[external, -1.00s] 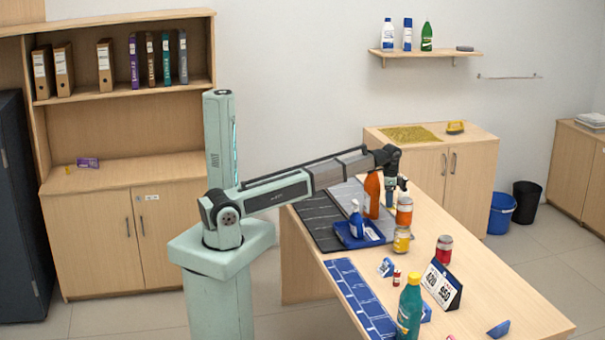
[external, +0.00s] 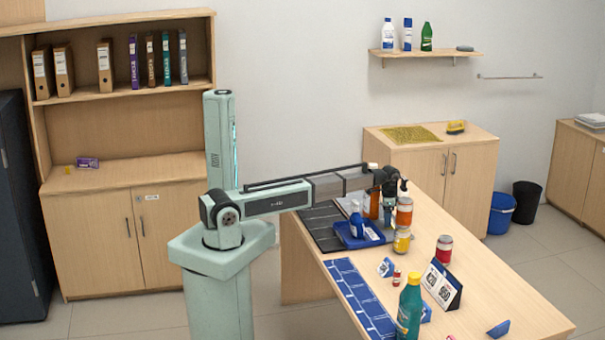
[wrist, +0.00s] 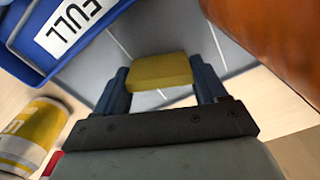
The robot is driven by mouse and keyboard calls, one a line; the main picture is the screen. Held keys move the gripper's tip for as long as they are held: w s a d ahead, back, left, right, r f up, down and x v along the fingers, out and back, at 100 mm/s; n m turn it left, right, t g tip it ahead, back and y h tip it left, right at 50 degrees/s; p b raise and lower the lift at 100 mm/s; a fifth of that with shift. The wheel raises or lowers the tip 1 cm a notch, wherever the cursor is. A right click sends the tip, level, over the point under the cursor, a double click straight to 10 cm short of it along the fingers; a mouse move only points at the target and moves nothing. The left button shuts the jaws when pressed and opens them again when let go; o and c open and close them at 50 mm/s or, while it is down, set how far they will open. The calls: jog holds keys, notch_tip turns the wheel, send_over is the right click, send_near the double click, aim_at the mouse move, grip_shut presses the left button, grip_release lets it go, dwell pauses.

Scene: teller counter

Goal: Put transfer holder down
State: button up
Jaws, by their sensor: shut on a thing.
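My gripper (wrist: 158,92) is shut on a small yellow block (wrist: 162,70), which I take to be the transfer holder. The block sits between the two blue-grey fingers, over a grey surface with pale lines. Whether it touches that surface is unclear. In the external view my gripper (external: 388,213) points down low over the far part of the counter, between the blue tray and the orange-red jar. The held block cannot be made out there.
The blue tray (external: 352,243) with its FULL label (wrist: 72,22) is close on the left in the wrist view. An orange bottle (wrist: 275,40) is close on the right. A yellow can (wrist: 32,135) and an orange-red jar (external: 404,212) stand nearby.

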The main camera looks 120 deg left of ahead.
jog(key=shift+f, duration=0.1)
jog(key=o, duration=1)
jog(key=shift+o, duration=0.2)
notch_tip(320, 180, up, 12)
dwell(0.3)
